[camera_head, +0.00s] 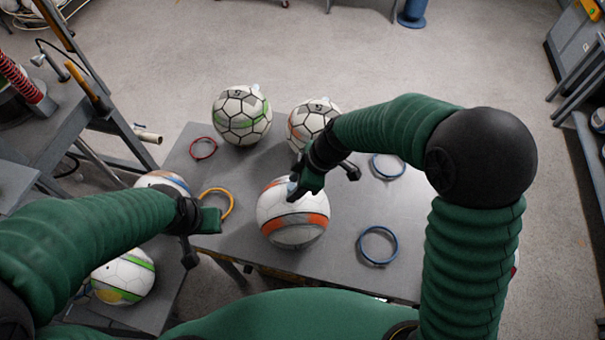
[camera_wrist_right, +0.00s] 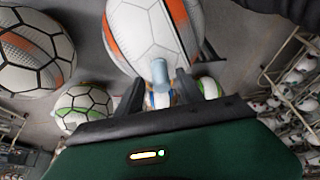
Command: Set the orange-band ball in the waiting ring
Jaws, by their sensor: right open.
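The orange-band ball (camera_head: 293,228) is white with orange patches and sits on the grey table. It also shows large at the top of the right wrist view (camera_wrist_right: 148,30). A small blue-grey peg (camera_wrist_right: 160,74) stands out from it. My right gripper (camera_head: 297,188) is open at the ball's top, its fingers on either side of the peg; I cannot tell if they touch it. Rings lie empty: a red ring (camera_head: 203,148), a yellow ring (camera_head: 231,205) and two blue rings (camera_head: 378,262) (camera_head: 388,177). Which is the waiting ring is not marked. My left gripper (camera_head: 200,235) is beside the yellow ring, its jaws unclear.
A green-band ball (camera_head: 241,125) and another orange-marked ball (camera_head: 303,120) stand at the table's back. A ball (camera_head: 163,180) is partly behind my left arm; another (camera_head: 124,279) sits lower left. A machine frame (camera_head: 50,130) stands at left. The table's right part is mostly clear.

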